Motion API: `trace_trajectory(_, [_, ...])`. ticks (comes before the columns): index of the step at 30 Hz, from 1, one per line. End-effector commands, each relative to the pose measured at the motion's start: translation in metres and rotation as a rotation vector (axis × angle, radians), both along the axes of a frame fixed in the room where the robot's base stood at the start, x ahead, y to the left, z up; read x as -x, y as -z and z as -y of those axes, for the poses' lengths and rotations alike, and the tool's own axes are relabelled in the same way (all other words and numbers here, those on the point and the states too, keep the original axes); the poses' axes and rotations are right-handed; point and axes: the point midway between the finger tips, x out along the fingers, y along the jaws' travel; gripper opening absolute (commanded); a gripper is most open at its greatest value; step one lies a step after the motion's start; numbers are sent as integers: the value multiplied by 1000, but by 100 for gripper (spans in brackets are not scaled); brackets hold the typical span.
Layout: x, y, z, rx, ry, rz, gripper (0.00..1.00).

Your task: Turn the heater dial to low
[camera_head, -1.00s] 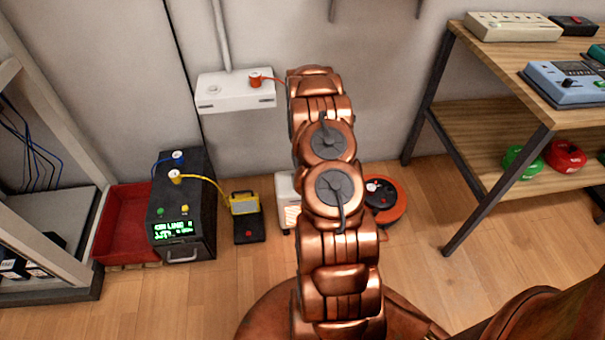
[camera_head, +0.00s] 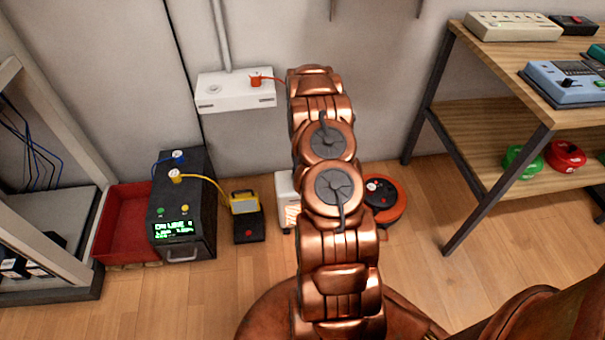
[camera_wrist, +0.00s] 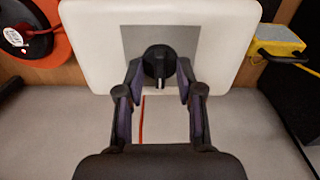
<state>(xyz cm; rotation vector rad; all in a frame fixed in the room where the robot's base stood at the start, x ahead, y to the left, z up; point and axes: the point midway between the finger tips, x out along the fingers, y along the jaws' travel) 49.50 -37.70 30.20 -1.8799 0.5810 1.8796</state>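The heater is a white box, mostly hidden behind my arm in the head view (camera_head: 286,207), with an orange glow on its front. In the wrist view its white top (camera_wrist: 95,45) fills the upper middle. A black round dial (camera_wrist: 160,58) with a raised grip sits on a grey panel (camera_wrist: 133,40) there. My gripper (camera_wrist: 160,72) is open, with one finger at the left of the dial and one at the right. A small gap seems to show on each side. Dial markings cannot be read. The gripper is hidden in the head view.
An orange cable reel (camera_head: 384,200) stands close right of the heater. A yellow lamp (camera_head: 244,203) on a black base and a black power unit (camera_head: 182,215) stand left. A wooden bench (camera_head: 480,110) is at the right. A white wall box (camera_head: 235,90) hangs behind.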

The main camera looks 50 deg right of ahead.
Motion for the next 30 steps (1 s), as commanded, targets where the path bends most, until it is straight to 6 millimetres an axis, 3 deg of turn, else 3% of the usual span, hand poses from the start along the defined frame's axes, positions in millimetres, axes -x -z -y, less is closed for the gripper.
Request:
trace_trajectory(11, [0,-15,0,0,0,0,36])
trace_trajectory(30, [-1,-108,1,2,0,3,36])
